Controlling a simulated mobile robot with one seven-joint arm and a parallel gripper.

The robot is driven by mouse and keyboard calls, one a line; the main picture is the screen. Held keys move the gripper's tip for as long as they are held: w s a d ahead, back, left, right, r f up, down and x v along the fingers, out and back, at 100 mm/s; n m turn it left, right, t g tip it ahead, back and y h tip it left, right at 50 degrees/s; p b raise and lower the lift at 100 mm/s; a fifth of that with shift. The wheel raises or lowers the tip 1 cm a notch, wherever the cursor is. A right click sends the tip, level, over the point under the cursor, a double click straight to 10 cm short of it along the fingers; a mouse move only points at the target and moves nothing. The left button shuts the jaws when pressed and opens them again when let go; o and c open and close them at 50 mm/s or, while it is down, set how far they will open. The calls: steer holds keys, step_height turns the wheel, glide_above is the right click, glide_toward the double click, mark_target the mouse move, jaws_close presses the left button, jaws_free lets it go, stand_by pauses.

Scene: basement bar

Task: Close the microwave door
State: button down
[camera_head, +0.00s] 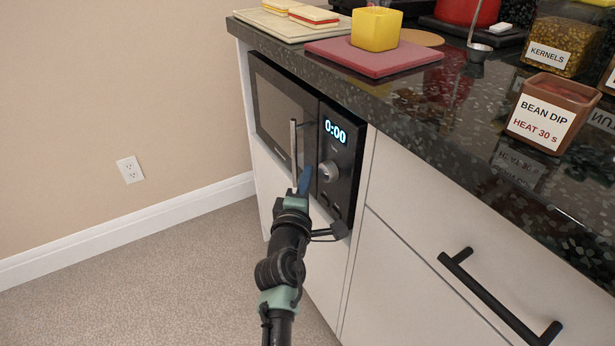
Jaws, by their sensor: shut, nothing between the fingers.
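The black microwave (283,108) is built into the white cabinet under the counter. Its dark door (278,112) lies about in line with the control panel (339,150), and I see no clear gap; I cannot tell whether it is fully closed. A silver vertical bar handle (294,148) stands on the door's right side. The panel shows a lit 0:00 and a round silver knob (329,171). My gripper (304,180) is shut and empty, right by the lower end of the handle, in front of the door's lower right part. Whether it touches the door or handle is unclear.
The dark speckled counter (425,105) above holds a red board (365,58) with a yellow cup (376,30), a sandwich tray, a bean dip container (553,112) and a kernels jar (565,45). A drawer handle (495,300) sticks out at lower right. Carpet at left is clear.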

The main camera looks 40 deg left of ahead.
steer(key=shift+s, duration=0.1)
steer(key=p+v, duration=0.4)
steer(key=v, duration=0.8)
steer(key=shift+s+d, duration=0.25)
steer(key=shift+s, duration=0.1)
